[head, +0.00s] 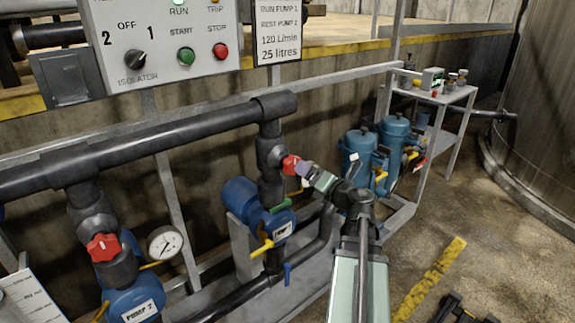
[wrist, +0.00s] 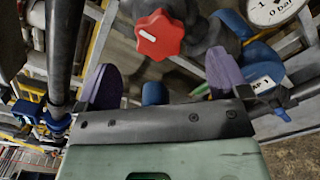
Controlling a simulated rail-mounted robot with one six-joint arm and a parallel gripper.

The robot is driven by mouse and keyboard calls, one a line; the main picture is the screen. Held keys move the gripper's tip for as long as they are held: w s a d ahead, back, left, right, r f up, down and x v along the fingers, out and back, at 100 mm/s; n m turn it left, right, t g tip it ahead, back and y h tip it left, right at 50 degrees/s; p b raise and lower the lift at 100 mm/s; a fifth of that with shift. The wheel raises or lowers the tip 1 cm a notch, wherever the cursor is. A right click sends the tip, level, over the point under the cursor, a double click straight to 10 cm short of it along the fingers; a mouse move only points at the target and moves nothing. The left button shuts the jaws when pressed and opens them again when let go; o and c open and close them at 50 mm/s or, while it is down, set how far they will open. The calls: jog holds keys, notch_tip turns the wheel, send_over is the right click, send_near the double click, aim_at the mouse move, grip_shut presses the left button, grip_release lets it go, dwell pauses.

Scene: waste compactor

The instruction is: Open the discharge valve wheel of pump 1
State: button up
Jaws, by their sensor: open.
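The red valve wheel (head: 291,164) sits on the dark riser pipe above the middle blue pump (head: 239,197), whose label is too small to read in the head view. In the wrist view the red wheel (wrist: 159,36) lies just beyond my open gripper (wrist: 164,82), between the lines of its two purple finger pads and apart from them. A blue pump with a label ending in "1" (wrist: 264,85) shows at right there. In the head view my gripper (head: 303,170) is close to the wheel's right side, partly covering it. Nothing is between the fingers.
Pump 2 (head: 136,300) has its own red wheel (head: 103,247) and a gauge (head: 165,242) at left. The control panel (head: 165,40) is above. Yellow and blue handles surround the pumps. Blue canisters (head: 358,150) and a trolley (head: 440,95) stand behind right. Floor at right is partly clear.

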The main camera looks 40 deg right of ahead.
aim_at(290, 163)
jog(key=w, duration=0.9)
jog(key=shift+a, duration=0.2)
jog(key=c, duration=0.9)
